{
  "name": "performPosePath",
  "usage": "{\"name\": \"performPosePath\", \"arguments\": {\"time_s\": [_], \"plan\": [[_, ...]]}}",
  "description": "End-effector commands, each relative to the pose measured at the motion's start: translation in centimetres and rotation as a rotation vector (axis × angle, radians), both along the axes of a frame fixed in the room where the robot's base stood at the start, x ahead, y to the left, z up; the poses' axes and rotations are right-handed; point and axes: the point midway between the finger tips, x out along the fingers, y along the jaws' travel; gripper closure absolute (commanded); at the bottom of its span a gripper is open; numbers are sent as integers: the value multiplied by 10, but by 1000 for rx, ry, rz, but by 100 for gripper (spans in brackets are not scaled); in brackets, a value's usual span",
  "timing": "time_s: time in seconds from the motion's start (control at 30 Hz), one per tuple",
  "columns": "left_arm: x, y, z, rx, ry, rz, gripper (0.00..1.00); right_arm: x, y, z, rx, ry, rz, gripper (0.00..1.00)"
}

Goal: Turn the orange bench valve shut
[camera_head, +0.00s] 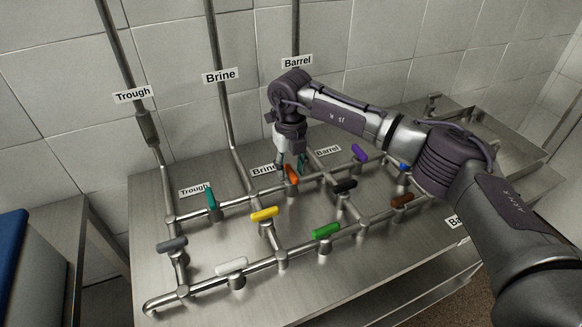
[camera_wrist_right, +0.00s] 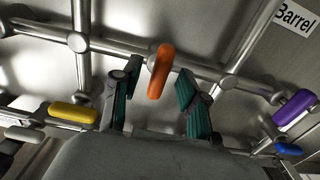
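The orange valve handle (camera_head: 292,174) sits on the rear pipe of the bench manifold, just right of the small Brine label. My right gripper (camera_head: 293,160) reaches down over it from behind. In the right wrist view the orange handle (camera_wrist_right: 159,71) stands between and just beyond the two green-padded fingers of my right gripper (camera_wrist_right: 158,100). The fingers are spread, with a gap on each side of the handle, and I see no contact. The handle lies across its pipe in the wrist view. My left gripper is not in view.
Other handles stand close by: yellow (camera_head: 264,214), purple (camera_head: 360,152), black (camera_head: 345,187), teal (camera_head: 211,200), green (camera_head: 327,231) and brown (camera_head: 402,201). Vertical pipes rise along the tiled wall behind. The steel bench front (camera_head: 330,272) is bare.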

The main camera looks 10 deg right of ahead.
Motion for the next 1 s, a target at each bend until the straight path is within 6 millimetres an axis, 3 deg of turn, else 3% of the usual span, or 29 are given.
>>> {"name": "performPosePath", "arguments": {"time_s": [0.27,0.7,1.0], "plan": [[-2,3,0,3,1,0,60,0,0,8,0,-2,1,57],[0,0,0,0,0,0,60,1,0,94,0,-3,1,57],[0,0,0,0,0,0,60,0,0,119,0,0,0,57]]}}
